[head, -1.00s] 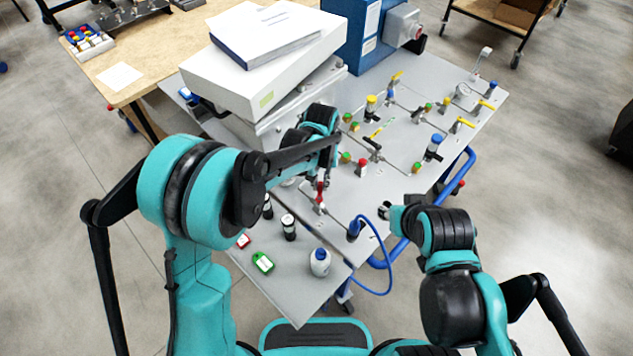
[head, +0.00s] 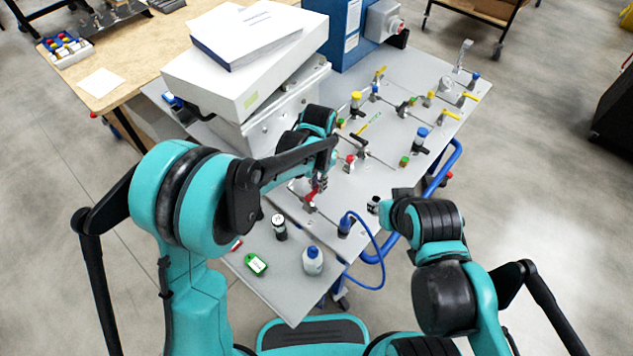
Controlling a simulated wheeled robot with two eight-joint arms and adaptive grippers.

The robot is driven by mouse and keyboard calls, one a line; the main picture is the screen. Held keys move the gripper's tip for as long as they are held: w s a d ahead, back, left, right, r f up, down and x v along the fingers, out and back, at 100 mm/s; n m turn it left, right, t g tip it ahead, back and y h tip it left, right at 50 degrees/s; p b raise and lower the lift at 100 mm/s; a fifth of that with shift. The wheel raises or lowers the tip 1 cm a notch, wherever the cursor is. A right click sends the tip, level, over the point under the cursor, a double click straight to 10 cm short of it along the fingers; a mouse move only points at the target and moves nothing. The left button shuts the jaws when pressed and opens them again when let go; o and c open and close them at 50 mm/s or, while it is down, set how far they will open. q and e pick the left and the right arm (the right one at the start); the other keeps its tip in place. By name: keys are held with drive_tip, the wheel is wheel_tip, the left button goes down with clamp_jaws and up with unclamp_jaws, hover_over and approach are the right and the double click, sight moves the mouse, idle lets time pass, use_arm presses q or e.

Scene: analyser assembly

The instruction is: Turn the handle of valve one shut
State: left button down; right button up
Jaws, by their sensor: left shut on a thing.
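A valve with a red handle (head: 312,195) stands on the grey panel-topped cart (head: 390,185), left of the blue hose fitting. My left gripper (head: 320,182) reaches down to it from above and is shut on the red handle. The forearm and fingers hide part of the handle and the valve behind it. I cannot read a label that says which valve is number one. My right gripper (head: 375,205) hangs over the cart's near right edge, apart from the red-handled valve. Its fingers are too small and too hidden to tell whether they are open.
A blue hose (head: 378,250) loops off the cart's right edge. Several yellow-handled valves (head: 469,98) stand farther back. A white box (head: 245,75) stands behind my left arm.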

idle(0.5)
use_arm(q)
drive_tip(key=c, duration=1.5)
unclamp_jaws()
drive_tip(key=shift+c, duration=0.2)
wheel_tip(320, 180, up, 12)
